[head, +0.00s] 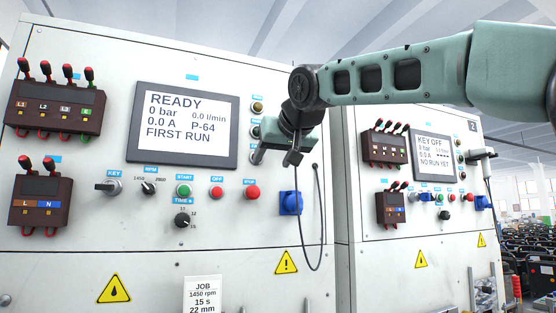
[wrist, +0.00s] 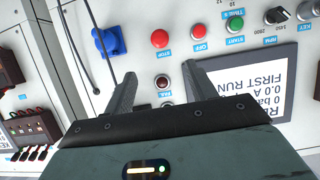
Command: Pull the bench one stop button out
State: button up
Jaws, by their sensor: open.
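The bench one stop button (head: 252,192) is a red round knob under a STOP label, right of the red OFF button (head: 217,192). In the wrist view, where the panel appears upside down, the stop button (wrist: 160,39) lies ahead of the fingertips. My gripper (head: 258,150) is at the panel's right side, above the stop button and right of the display (head: 187,124). Its two fingers are spread with nothing between them in the wrist view (wrist: 160,76). They are apart from the stop button. A dark red lamp (wrist: 162,82) shows between the fingers.
A blue socket (head: 290,203) sits right of the stop button, and a black cable (head: 320,230) hangs in a loop near it. The display reads READY. Bench two (head: 425,260) stands to the right. Key (head: 108,187) and time knobs (head: 182,220) are at left.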

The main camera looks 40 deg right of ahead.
jog(key=shift+b+v, duration=0.4)
jog(key=shift+v, duration=0.85)
jog(key=w+a+f+n+g+y, duration=0.1)
jog(key=a+f+n+g+y, duration=0.1)
jog(key=a+f, duration=0.55)
jog(key=w+a+f+n+g+y, duration=0.15)
jog(key=a+f, duration=0.35)
jog(key=f, duration=0.5)
jog(key=s+a+f+n+g+y, duration=0.1)
jog(key=s+a+f+n+g, duration=0.2)
jog(key=f, duration=0.4)
jog(key=s+a+f+y, duration=0.1)
jog(key=s+a+f, duration=0.2)
jog(key=a+f, duration=0.4)
jog(key=s+a+f+n+g+h, duration=0.1)
jog(key=s+f+n+g, duration=0.3)
jog(key=s+f, duration=1.5)
jog(key=shift+s+a+f+g, duration=0.4)
jog(key=shift+f+g, duration=0.45)
jog(key=shift+g, duration=0.3)
